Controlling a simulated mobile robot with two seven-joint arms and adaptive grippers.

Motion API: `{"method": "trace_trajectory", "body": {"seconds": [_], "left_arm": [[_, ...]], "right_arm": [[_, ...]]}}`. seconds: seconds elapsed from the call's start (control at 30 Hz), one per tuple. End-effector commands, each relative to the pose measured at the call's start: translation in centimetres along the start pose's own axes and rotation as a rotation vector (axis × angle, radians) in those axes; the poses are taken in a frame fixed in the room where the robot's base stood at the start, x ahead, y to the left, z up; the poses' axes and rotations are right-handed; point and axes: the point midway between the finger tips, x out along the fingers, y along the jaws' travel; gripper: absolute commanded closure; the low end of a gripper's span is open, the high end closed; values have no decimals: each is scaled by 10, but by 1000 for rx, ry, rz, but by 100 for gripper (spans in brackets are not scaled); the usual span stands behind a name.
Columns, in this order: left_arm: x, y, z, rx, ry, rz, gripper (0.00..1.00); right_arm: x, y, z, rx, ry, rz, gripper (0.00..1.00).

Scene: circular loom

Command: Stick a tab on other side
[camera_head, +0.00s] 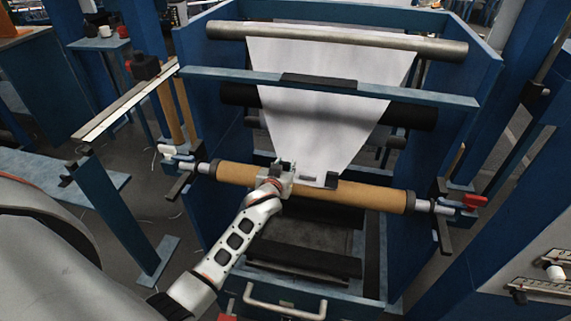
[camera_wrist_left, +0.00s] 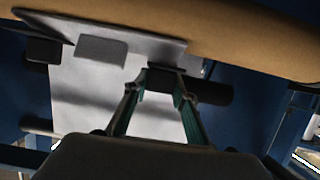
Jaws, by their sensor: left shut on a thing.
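A white sheet (camera_head: 322,110) hangs from the upper roller and narrows to a lower end at the brown cardboard tube (camera_head: 372,194). A dark tab (camera_head: 332,180) sits at the right corner of that end; it also shows in the left wrist view (camera_wrist_left: 42,50). A small grey piece (camera_head: 308,178) lies between the corners, also seen in the left wrist view (camera_wrist_left: 101,50). My left gripper (camera_head: 284,168) is at the left corner, close to the tube. Its fingers are shut on a small dark tab (camera_wrist_left: 164,76). Whether this tab touches the sheet is unclear. My right gripper is out of view.
The blue loom frame (camera_head: 190,60) stands on both sides, with a blue crossbar (camera_head: 420,95) in front of the sheet. A red lever (camera_head: 474,201) is at the tube's right end. A metal handle (camera_head: 284,308) is below. Dark rollers (camera_head: 406,115) lie behind.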

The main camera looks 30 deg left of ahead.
Motion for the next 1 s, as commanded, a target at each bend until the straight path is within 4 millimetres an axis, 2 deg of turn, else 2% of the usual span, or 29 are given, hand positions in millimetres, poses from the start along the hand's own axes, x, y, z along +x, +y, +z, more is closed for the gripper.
{"method": "trace_trajectory", "body": {"seconds": [0.3,0.97,1.0], "left_arm": [[3,0,8,0,-2,0,100],[5,1,12,-2,-1,1,100],[4,1,11,-2,0,1,66]], "right_arm": [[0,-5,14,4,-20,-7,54],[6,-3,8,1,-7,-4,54],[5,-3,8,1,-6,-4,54]]}}
